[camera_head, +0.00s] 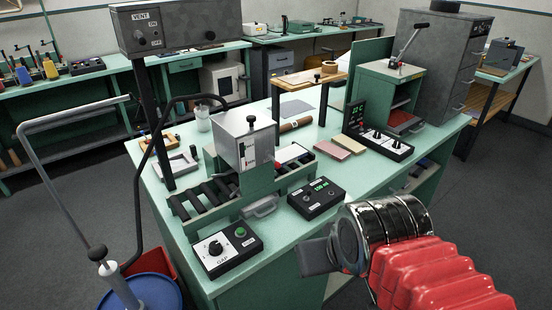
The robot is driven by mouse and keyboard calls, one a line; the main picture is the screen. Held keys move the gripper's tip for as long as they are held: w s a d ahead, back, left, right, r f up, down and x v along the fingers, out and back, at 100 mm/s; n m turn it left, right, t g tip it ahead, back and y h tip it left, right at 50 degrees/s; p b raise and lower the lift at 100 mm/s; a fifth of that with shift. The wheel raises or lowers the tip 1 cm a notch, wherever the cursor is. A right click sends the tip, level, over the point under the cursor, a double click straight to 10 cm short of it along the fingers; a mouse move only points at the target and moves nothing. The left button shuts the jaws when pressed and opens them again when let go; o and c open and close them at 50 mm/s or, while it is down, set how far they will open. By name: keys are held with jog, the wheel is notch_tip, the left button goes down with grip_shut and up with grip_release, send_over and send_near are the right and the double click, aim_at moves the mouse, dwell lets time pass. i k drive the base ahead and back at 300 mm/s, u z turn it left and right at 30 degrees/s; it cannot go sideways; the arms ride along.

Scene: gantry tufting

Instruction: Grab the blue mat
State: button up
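No clearly blue mat stands out. Small dark blue bits (306,158) show at the right end of the roller machine. My gripper (312,257) is at the lower right, in front of the bench's near edge, below the black readout box. Only a dark grey part of it shows beyond the metal wrist, and its fingers cannot be made out. It appears apart from everything.
A roller machine (247,150), a dial box (226,250) and a readout box (317,198) crowd the near bench. Pink and tan blocks (331,150) lie farther right, beside a black control panel (378,139). A blue drum lid (150,292) and bent pipe stand lower left.

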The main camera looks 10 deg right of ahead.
aim_at(288, 155)
jog(key=u, duration=4.15)
jog(key=k, duration=1.1)
jog(key=u, duration=0.05)
